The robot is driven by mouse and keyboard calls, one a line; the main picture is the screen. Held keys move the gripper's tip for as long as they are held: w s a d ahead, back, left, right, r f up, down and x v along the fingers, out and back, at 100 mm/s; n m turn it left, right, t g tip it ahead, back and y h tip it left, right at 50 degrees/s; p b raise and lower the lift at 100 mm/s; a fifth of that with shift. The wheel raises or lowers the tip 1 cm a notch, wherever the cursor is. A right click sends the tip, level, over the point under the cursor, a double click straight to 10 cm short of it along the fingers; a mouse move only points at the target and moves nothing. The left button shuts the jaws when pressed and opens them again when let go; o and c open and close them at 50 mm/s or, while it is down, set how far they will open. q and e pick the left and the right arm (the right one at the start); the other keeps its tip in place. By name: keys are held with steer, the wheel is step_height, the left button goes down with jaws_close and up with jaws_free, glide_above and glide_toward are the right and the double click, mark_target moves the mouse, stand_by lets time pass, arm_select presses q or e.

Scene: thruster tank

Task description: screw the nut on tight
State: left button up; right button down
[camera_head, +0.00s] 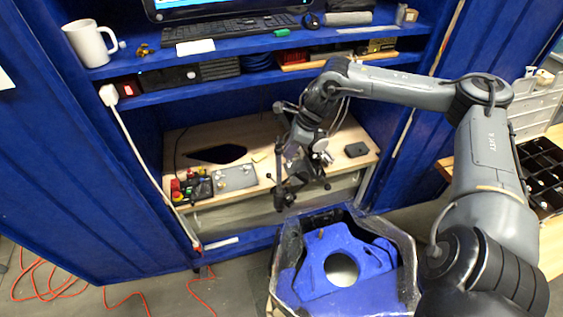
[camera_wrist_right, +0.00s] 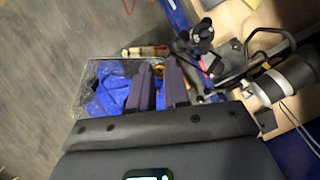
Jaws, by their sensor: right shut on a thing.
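My right gripper (camera_head: 284,197) hangs in front of the wooden bench, up and to the left of the tank in the head view. In the right wrist view its two dark fingers (camera_wrist_right: 157,88) stand close together. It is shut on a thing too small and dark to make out. The thruster tank (camera_head: 290,250) has clear walls and holds a blue plate (camera_head: 318,262) with a round hole. The tank also shows in the right wrist view (camera_wrist_right: 88,78), beyond the fingers. I cannot pick out the nut in either view. My left gripper is not in view.
The wooden bench (camera_head: 258,160) carries a control box with coloured knobs (camera_head: 190,187), a grey plate (camera_head: 235,177) and a small black box (camera_head: 356,149). Blue shelves (camera_head: 225,46) hang above it, with a white mug (camera_head: 90,43). Red cable (camera_head: 125,292) lies on the floor.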

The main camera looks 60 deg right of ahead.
steer(key=shift+m+h, duration=0.3)
steer(key=shift+m, duration=0.4)
steer(key=shift+w+d+r+p, duration=0.2)
steer(key=shift+w+d+r, duration=0.25)
steer(key=shift+w+r, duration=0.65)
steer(key=shift+w+d+r+p, duration=0.25)
steer(key=shift+w+d+r, duration=0.3)
steer(key=shift+r, duration=1.1)
steer(key=shift+w+d+r+p, duration=0.2)
steer(key=shift+w+d+r, duration=0.2)
steer(key=shift+w+r, duration=0.7)
steer(key=shift+s+f+b, duration=0.15)
steer(key=shift+f+b, duration=0.45)
steer(key=shift+f, duration=0.15)
steer(key=shift+s+f+b, duration=0.15)
steer(key=shift+f+b, duration=0.45)
steer(key=shift+f, duration=0.15)
steer(key=shift+f, duration=0.3)
steer(key=shift+b, duration=0.3)
